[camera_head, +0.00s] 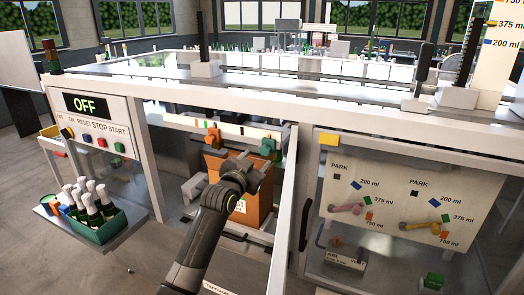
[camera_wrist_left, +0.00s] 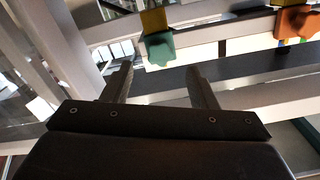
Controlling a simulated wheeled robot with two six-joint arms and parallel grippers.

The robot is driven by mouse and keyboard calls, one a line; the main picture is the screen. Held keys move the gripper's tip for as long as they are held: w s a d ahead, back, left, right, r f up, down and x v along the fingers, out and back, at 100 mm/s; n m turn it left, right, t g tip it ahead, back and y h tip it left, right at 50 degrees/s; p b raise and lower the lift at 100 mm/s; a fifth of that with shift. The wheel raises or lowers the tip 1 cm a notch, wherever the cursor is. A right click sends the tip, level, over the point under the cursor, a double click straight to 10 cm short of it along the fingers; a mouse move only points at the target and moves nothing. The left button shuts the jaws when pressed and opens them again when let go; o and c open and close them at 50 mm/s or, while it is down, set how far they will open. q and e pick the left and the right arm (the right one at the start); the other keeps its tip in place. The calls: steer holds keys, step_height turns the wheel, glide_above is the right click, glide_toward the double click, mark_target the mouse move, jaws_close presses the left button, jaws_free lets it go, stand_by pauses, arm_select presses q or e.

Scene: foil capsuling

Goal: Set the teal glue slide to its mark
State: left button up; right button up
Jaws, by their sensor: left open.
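The teal glue slide (camera_head: 268,147) sits on the crosswise rail at the back of the open bay, to the right of the orange slide (camera_head: 212,138). In the left wrist view the teal slide (camera_wrist_left: 158,50) hangs from a yellow-brown piece, beyond my fingertips and apart from them. My left gripper (camera_head: 256,165) is open and empty, in front of and a little below the teal slide. Its two fingers (camera_wrist_left: 161,70) also show in the left wrist view. The slide's mark cannot be made out clearly. My right gripper is not in view.
A white upright (camera_head: 284,200) borders the bay at right. A panel with coloured volume marks (camera_head: 390,205) is farther right. A control panel reading OFF (camera_head: 88,104) and a green bottle crate (camera_head: 97,228) are left.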

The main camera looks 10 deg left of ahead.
mark_target(264, 151)
arm_select(q)
steer(key=shift+w+d+p, duration=0.2)
steer(key=shift+w, duration=0.65)
steer(key=shift+w+d+p, duration=0.15)
steer(key=shift+w+p, duration=0.1)
steer(key=shift+w, duration=0.55)
steer(key=shift+w+d+p, duration=0.2)
steer(key=shift+w, duration=0.65)
steer(key=shift+a, duration=0.1)
jaws_close()
